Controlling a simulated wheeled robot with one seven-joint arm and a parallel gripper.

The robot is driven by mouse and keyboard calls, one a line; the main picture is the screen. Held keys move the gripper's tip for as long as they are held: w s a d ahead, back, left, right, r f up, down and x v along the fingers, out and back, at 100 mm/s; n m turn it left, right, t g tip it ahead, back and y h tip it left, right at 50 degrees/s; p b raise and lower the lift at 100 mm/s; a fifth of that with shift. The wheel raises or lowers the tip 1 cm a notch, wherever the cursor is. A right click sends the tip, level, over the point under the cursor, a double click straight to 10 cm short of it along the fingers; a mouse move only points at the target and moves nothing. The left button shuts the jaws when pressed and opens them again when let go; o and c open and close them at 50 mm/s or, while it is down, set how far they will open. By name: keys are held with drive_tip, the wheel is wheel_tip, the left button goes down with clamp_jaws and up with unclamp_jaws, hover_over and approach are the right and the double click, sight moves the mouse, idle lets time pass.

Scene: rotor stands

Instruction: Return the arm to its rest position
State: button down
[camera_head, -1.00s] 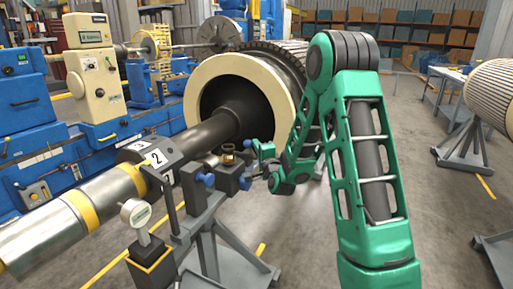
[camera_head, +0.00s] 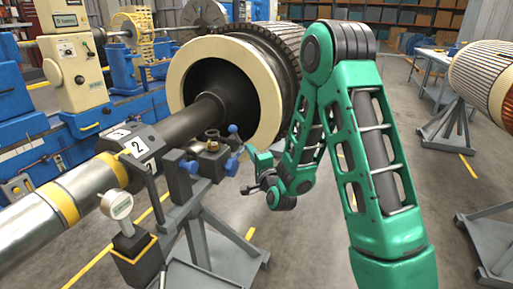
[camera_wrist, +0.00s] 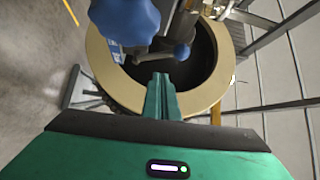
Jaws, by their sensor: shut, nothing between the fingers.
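My green arm is folded at the right of the head view. My gripper (camera_head: 249,172) is just right of the stand's block with blue knobs (camera_head: 234,147), apart from it and empty. In the wrist view the gripper's green fingers (camera_wrist: 161,98) are together, pointing at the rotor's cream ring (camera_wrist: 205,98). A blue knob (camera_wrist: 130,20) shows large and close at the top of that view.
The rotor (camera_head: 258,70) with its dark shaft rests on a grey stand (camera_head: 215,250). A dial gauge (camera_head: 118,205) stands at the front left. Another rotor (camera_head: 485,72) is at the right. Bare floor lies between the rotors.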

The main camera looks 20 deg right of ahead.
drive_tip(key=shift+s+d, duration=0.1)
drive_tip(key=shift+d, duration=0.05)
idle(0.4)
drive_tip(key=s+d+n+g+h, duration=0.2)
drive_tip(key=s+d+n+g, duration=0.85)
drive_tip(key=s, duration=0.85)
drive_tip(key=s+d+r+g+y, duration=0.1)
drive_tip(key=s+g, duration=0.3)
drive_tip(key=s, duration=1)
drive_tip(key=s+d+r+g+y, duration=0.1)
drive_tip(key=s+g, duration=0.3)
drive_tip(key=s, duration=1)
drive_tip(key=shift+d+r, duration=0.25)
drive_tip(key=shift+d, duration=0.35)
